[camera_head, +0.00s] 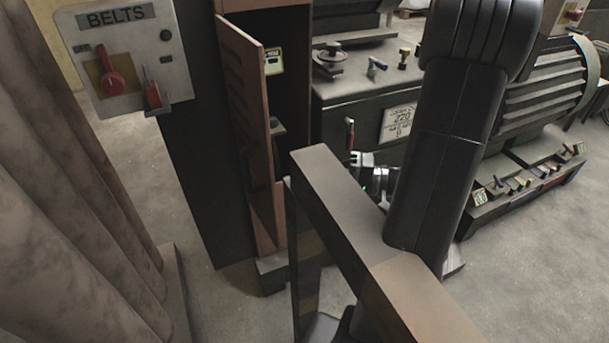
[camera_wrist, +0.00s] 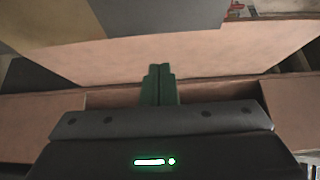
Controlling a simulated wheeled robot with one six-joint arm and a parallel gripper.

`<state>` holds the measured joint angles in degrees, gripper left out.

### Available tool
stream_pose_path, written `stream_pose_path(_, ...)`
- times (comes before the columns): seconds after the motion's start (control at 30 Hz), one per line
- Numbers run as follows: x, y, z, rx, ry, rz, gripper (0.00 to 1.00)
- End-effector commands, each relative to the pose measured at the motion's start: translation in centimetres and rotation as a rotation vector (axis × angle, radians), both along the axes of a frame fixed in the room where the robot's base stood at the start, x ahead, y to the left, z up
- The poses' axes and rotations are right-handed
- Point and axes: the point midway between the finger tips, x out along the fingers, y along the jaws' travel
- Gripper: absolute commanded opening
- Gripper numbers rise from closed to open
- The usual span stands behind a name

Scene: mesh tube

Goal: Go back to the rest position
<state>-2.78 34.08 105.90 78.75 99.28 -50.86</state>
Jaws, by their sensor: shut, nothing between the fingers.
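My gripper (camera_wrist: 160,70) shows in the wrist view, with its two dark green fingers pressed together and nothing between them. The fingers point at a plain pinkish-brown panel (camera_wrist: 200,55) that spans the picture. I cannot tell whether the fingertips touch the panel.
A brown cabinet with its door (camera_head: 252,130) ajar stands left of my arm. A BELTS switch panel (camera_head: 128,60) is at upper left. A dark machine bench (camera_head: 350,92) stands behind. Open concrete floor (camera_head: 540,250) lies at right.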

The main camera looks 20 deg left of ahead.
Motion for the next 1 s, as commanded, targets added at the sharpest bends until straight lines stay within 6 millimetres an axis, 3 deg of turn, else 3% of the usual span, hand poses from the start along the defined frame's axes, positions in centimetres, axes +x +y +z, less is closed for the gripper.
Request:
stream_pose_path(0.2, 0.8, -4.0, 0.1, 0.0, -0.001, -0.005, 0.0)
stream_pose_path(0.4, 1.1, -6.2, 0.1, 0.001, 0.0, -0.001, 0.0)
stream_pose_path(0.63, 1.2, -6.9, 0.0, 0.0, 0.0, 0.0, 0.0)
stream_pose_path(1.0, 1.1, -6.3, 0.0, 0.0, -0.001, 0.003, 0.0)
